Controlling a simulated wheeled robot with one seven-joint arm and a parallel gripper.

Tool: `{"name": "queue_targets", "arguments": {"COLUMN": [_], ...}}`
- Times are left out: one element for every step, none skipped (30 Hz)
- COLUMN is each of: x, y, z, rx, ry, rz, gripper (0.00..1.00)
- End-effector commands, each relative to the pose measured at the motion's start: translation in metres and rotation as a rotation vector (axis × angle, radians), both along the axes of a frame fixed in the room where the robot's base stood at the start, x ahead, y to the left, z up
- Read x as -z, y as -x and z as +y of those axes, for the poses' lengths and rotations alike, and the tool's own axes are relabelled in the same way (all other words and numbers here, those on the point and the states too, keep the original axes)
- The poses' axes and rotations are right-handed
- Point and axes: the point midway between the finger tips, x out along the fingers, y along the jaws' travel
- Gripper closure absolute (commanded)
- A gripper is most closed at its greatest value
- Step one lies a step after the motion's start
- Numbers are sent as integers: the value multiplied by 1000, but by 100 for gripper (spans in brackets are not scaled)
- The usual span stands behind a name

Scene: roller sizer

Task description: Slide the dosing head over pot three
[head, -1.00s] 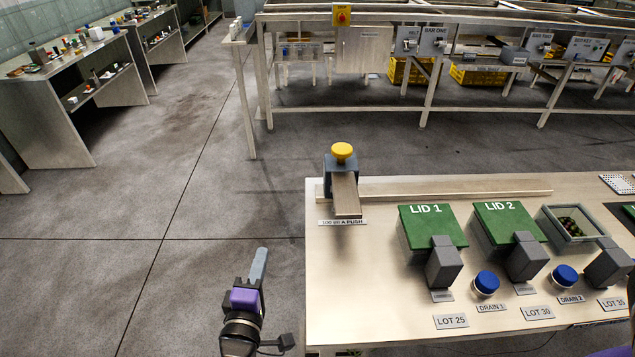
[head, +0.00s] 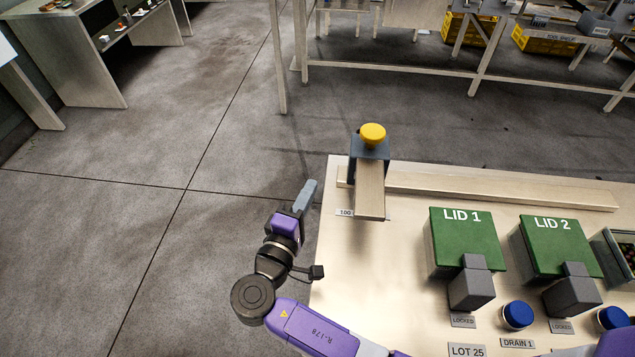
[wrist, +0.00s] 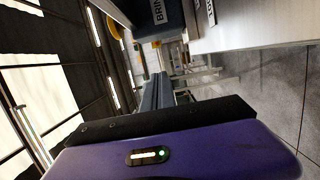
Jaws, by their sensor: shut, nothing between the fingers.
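The dosing head (head: 369,150) is a dark grey block with a yellow knob (head: 373,134) and a pale spout plate reaching forward. It sits at the left end of the rail (head: 480,191) along the bench's back. The third pot (head: 612,255) is cut by the right edge of the head view; it is open, with dark contents. My gripper (head: 308,192) is shut and empty, left of the dosing head and apart from it, by the bench's left edge. Its grey fingers also show in the wrist view (wrist: 157,92).
Green lids marked LID 1 (head: 464,236) and LID 2 (head: 560,243) cover two pots, each with a grey latch block in front. Blue drain knobs (head: 517,315) stand near the front. The rail right of the dosing head looks clear. Open floor lies left of the bench (head: 340,275).

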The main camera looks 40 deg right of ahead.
Motion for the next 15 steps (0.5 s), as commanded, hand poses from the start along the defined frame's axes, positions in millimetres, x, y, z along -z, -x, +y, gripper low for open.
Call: {"name": "queue_targets", "arguments": {"x": [1,1,1,1,1,1,1,0,0,0,1,1,0,-2,-2], "y": [-3,-5,-8,-11,-13,-17,-19,-22,-25,-27,-29,-32,-30,-24,-19], "z": [-10,-15,-22,-28,-34,-41,-46,-52,-59,-64,-69,-76,-79,-81,-85], "rx": [6,6,6,5,6,5,6,5,5,4,6,5,4,4,3], "ry": [0,0,-1,-1,-1,0,0,1,1,1,0,0,-1,-2,-2], "rz": [-1,-1,0,0,0,0,0,0,0,0,0,0,2,4,4], "gripper": [100,100,100,100,100,100,100,100,100,100,100,100,100,100,100]}}
